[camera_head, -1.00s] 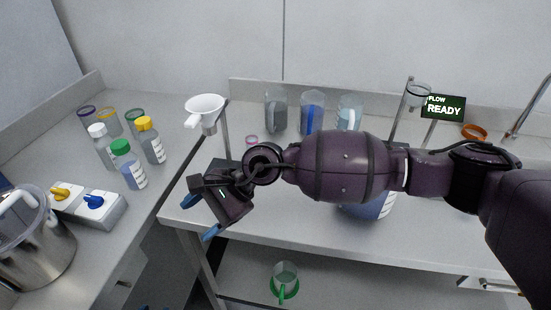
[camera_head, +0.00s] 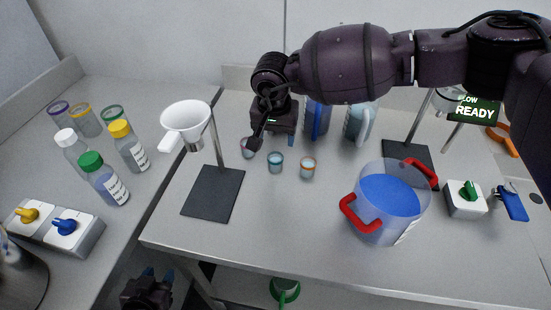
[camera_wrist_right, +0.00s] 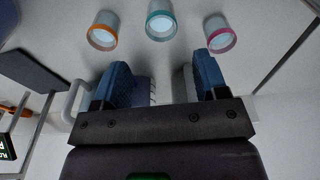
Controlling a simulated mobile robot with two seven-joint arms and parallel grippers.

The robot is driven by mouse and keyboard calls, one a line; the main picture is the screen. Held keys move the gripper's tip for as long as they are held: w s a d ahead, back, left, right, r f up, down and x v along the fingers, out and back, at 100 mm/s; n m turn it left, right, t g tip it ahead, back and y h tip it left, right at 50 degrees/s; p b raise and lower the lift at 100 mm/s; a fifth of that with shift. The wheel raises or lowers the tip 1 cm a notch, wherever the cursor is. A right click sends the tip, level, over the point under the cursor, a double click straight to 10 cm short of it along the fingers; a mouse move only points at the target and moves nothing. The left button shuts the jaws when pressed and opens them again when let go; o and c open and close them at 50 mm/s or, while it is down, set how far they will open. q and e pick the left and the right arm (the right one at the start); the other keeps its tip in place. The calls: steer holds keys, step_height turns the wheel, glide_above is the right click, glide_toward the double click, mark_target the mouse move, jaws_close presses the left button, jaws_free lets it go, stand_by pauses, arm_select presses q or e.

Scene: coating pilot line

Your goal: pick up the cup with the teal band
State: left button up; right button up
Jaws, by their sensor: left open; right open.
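The cup with the teal band (camera_head: 275,163) stands upright on the right-hand bench, between the pink-banded cup (camera_head: 246,150) and the orange-banded cup (camera_head: 308,170). In the right wrist view the teal-banded cup (camera_wrist_right: 161,24) is at the top middle, beyond the fingertips and apart from them. My right gripper (camera_wrist_right: 162,75) is open and empty. In the head view it is just behind the cups, its fingers mostly hidden and partly covering the pink-banded cup. My left gripper (camera_head: 158,275) is open and low, below bench height at the bottom left.
A white funnel (camera_head: 186,122) on a stand with a dark base (camera_head: 213,194) is left of the cups. A red-handled pot (camera_head: 366,220) of blue liquid is to their right. Jugs (camera_head: 356,122) stand behind. The bench in front of the cups is clear.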

glide_toward(276, 160)
steer(key=f, duration=0.1)
steer(key=s+f, duration=0.1)
steer(key=shift+s+f, duration=0.25)
steer(key=shift+f, duration=0.05)
steer(key=shift+w+f, duration=0.1)
steer(key=shift+f, duration=0.5)
arm_select(q)
steer(key=shift+s+r+p, duration=0.15)
steer(key=shift+r+p, duration=0.3)
steer(key=shift+r, duration=0.1)
arm_select(e)
steer(key=shift+w+f, duration=0.2)
steer(key=shift+f, duration=0.85)
steer(key=shift+w+f, duration=0.15)
steer(key=shift+f, duration=0.85)
steer(key=c, duration=1)
arm_select(q)
steer(key=shift+s+a+f, duration=0.1)
steer(key=shift+s+f, duration=0.05)
steer(key=shift+s, duration=0.1)
